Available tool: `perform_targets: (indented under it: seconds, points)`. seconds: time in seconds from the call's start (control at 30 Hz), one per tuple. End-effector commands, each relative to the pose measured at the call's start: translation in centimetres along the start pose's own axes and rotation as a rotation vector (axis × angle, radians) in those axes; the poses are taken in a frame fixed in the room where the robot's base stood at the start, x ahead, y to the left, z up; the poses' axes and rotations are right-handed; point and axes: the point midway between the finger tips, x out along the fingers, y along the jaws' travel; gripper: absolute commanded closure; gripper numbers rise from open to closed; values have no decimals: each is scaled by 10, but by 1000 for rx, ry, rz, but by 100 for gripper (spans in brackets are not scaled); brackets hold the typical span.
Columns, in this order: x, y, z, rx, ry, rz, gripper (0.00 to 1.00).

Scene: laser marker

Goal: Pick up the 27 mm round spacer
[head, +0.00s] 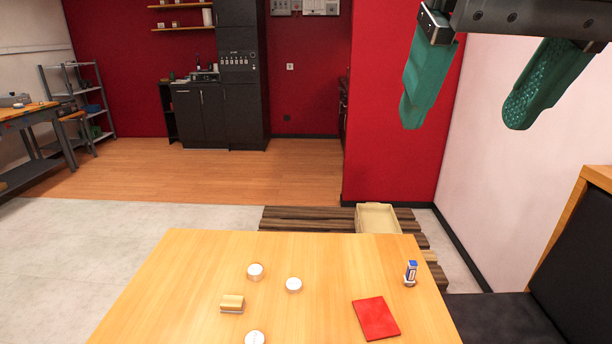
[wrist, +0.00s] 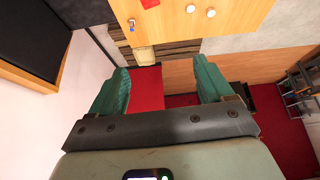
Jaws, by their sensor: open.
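Three similar white round pieces lie on the wooden table in the head view: one at the back left (head: 255,271), one to its right (head: 293,285), and one near the front edge (head: 254,338). I cannot tell by size which is the 27 mm round spacer. Two white round pieces also show at the top of the wrist view, one left (wrist: 190,8) and one right (wrist: 211,12). My gripper (head: 465,112), with green fingers, is open and empty, high at the upper right, well apart from the table. It also shows open in the wrist view (wrist: 163,78).
On the table (head: 190,260) are a small wooden block (head: 232,303), a red flat book-like thing (head: 376,318) and a small upright blue-and-white item (head: 410,273). A pale crate (head: 377,218) stands on slats behind the table. The table's left side is clear.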

Motion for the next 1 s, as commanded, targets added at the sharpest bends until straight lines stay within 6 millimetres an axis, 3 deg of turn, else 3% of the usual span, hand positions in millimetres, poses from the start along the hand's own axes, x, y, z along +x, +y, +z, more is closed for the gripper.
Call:
perform_targets:
  seconds: [0.1, 0.33, 0.67, 0.87, 1.0]
  points:
    - [-41, 0, -24, 0, 3, 0, 20]
    - [-100, 1, -56, 0, 1, 0, 20]
    - [-46, -72, -151, 566, 79, -155, 20]
    - [-2, -128, -220, 1087, 30, -370, 20]
    - [25, -162, -265, 1494, -93, -542, 20]
